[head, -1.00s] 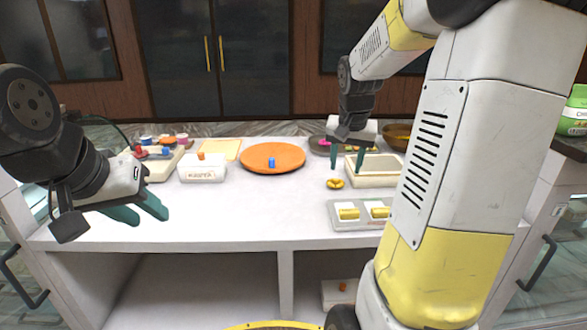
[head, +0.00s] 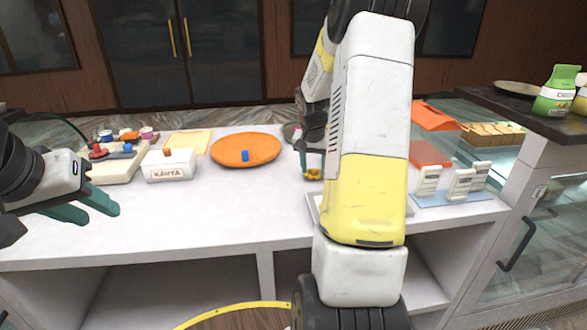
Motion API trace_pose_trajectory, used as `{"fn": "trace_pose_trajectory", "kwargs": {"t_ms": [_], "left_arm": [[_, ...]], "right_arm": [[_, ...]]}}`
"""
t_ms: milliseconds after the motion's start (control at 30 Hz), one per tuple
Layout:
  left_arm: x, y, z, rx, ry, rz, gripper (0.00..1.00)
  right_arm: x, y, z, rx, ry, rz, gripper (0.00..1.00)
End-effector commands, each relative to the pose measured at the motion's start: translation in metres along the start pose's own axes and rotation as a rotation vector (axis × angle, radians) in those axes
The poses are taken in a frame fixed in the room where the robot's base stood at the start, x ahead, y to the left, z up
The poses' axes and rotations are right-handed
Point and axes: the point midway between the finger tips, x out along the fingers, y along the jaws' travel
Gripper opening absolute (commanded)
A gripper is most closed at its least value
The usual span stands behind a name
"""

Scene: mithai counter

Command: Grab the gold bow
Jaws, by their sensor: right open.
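The gold bow (head: 313,174) lies on the white counter, right of the orange round board, and is partly hidden by my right arm. My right gripper (head: 311,166) is open and points down at the bow, its teal fingertips close around or just above it. I cannot tell whether they touch it. My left gripper (head: 92,207) is open and empty over the counter's left front, far from the bow.
An orange round board (head: 225,156) with a blue piece (head: 245,156) lies left of the bow. A white labelled box (head: 170,174) and a cluttered tray (head: 123,170) stand further left. White stands (head: 461,186) are at the right. The counter's front middle is clear.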

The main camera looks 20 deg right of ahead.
Motion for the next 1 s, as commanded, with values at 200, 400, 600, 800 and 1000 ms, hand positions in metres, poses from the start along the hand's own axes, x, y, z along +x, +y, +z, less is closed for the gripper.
{"fn": "trace_pose_trajectory", "kwargs": {"t_ms": [200, 400, 600, 800, 1000], "left_arm": [[0.0, 0.0, 0.0, 0.0, 0.0, 0.0, 0.36], [0.0, 0.0, 0.0, 0.0, 0.0, 0.0, 0.36], [0.0, 0.0, 0.0, 0.0, 0.0, 0.0, 0.36], [0.0, 0.0, 0.0, 0.0, 0.0, 0.0, 0.36], [0.0, 0.0, 0.0, 0.0, 0.0, 0.0, 0.36]], "right_arm": [[0.002, 0.0, 0.0, 0.0, 0.001, -0.001, 0.46], [0.002, 0.0, 0.0, 0.0, 0.001, -0.001, 0.16], [0.002, 0.0, 0.0, 0.0, 0.001, -0.001, 0.0], [0.002, 0.0, 0.0, 0.0, 0.001, -0.001, 0.0], [-0.019, -0.001, -0.007, 0.002, 0.006, -0.002, 0.0]]}}
